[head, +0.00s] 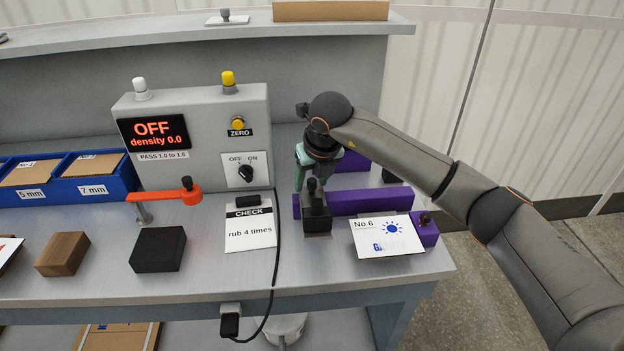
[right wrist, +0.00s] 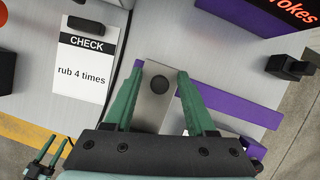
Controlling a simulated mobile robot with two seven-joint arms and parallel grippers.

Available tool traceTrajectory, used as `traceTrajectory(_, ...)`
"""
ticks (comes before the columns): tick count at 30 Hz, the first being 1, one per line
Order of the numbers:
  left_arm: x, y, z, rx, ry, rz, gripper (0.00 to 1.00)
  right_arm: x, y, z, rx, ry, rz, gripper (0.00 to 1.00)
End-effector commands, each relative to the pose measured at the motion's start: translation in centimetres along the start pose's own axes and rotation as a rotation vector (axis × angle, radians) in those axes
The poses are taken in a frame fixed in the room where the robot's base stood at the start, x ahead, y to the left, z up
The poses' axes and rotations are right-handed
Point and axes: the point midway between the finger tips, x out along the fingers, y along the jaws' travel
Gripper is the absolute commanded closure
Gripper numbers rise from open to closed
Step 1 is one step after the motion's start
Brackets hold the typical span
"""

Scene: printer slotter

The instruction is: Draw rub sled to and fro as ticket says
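The rub sled (head: 316,222) is a dark block with a knob, standing upright beside the purple bar (head: 370,201). The ticket (head: 250,230) reads "CHECK rub 4 times" and lies left of the sled. My left gripper (right wrist: 45,152) shows small at the lower left of the right wrist view, its fingers apart and apparently empty.
The No 6 card (head: 378,239) lies on a purple block right of the sled. The grey meter (head: 190,130) reads OFF, density 0.0. An orange arm (head: 165,196), a black block (head: 158,250) and a brown block (head: 63,253) are left. A black cable runs between ticket and sled.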

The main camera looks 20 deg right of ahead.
Motion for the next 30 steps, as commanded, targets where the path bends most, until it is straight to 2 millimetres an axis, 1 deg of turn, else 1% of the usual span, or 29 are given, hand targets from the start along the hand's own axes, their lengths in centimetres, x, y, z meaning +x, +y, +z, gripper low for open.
traceTrajectory(7, 0.0, 0.0, -0.1, 0.0, 0.002, 0.0, 0.5, 0.0, 0.0, -0.1, 0.0, 0.002, -0.001, 0.44)
traceTrajectory(11, 0.1, 0.0, 0.0, 0.0, 0.002, 0.0, 0.5, -1.0, -0.1, 0.0, 0.0, 0.0, -0.001, 0.44)
traceTrajectory(14, 0.1, 0.0, 0.1, 0.0, 0.001, 0.001, 0.5, -2.6, -0.1, 0.0, -0.002, -0.003, -0.001, 0.44)
traceTrajectory(21, 0.4, 0.1, 0.4, 0.0, -0.005, 0.003, 0.5, -8.0, -0.1, 0.0, -0.001, -0.004, -0.002, 0.44)
traceTrajectory(24, 0.4, 0.2, 0.3, 0.001, -0.004, 0.005, 0.5, -9.8, 0.0, 0.1, -0.001, -0.003, -0.001, 0.44)
traceTrajectory(27, 0.5, 0.3, 0.2, 0.001, -0.001, 0.007, 0.5, -11.2, 0.0, 0.0, 0.0, -0.002, 0.0, 0.44)
traceTrajectory(30, 0.5, 0.3, 0.1, 0.001, 0.001, 0.009, 0.5, -12.1, 0.0, 0.0, 0.0, 0.0, 0.0, 0.44)
